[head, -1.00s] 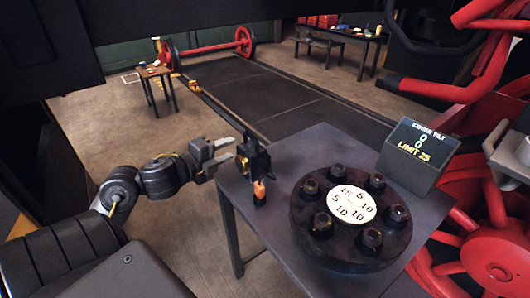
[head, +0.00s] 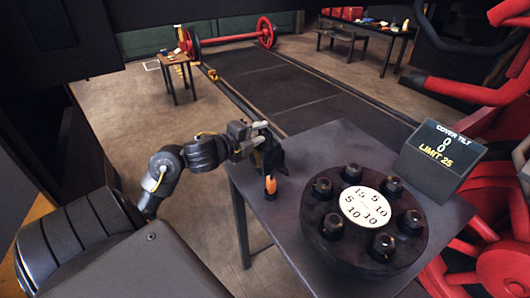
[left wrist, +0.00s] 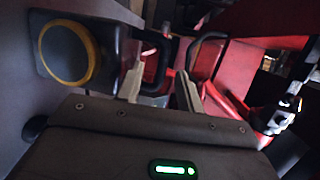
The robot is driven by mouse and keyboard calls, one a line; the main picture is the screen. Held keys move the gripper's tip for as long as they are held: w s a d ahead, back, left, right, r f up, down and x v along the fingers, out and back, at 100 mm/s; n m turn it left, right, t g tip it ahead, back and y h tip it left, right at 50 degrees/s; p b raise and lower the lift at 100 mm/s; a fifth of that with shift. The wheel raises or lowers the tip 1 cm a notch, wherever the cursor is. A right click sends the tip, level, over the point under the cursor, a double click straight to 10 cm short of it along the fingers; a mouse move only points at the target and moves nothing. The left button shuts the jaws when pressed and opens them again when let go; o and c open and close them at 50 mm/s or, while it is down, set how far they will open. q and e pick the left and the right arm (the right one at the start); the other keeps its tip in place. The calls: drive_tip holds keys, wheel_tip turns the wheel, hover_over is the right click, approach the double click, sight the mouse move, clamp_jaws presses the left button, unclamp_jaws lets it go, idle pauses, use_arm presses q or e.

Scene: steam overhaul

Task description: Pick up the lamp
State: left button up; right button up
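The lamp appears to be the small black box-shaped thing (head: 271,156) at the table's far left corner in the head view. In the left wrist view a dark box with a yellow-ringed round face (left wrist: 68,53), seemingly the lamp, stands at upper left. My left gripper (head: 262,134) is at the lamp's upper left side. Its fingers (left wrist: 158,88) are apart in the left wrist view, with a dark loop, perhaps a handle, showing beyond and between them. Whether they touch it cannot be told. My right gripper does not show.
The grey table (head: 330,142) also bears a small orange-topped thing (head: 270,187) close to the lamp and a large round black cover (head: 330,250) with several bolts. Red machinery (head: 500,220) crowds the right. Open floor lies left.

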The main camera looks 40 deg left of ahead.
sight(264, 130)
use_arm(q)
drive_tip(key=w, duration=0.3)
drive_tip(key=w+f, duration=0.1)
drive_tip(key=w, duration=0.1)
drive_tip(key=shift+w+a, duration=0.1)
drive_tip(key=shift+a, duration=0.05)
drive_tip(key=shift+r, duration=0.1)
clamp_jaws()
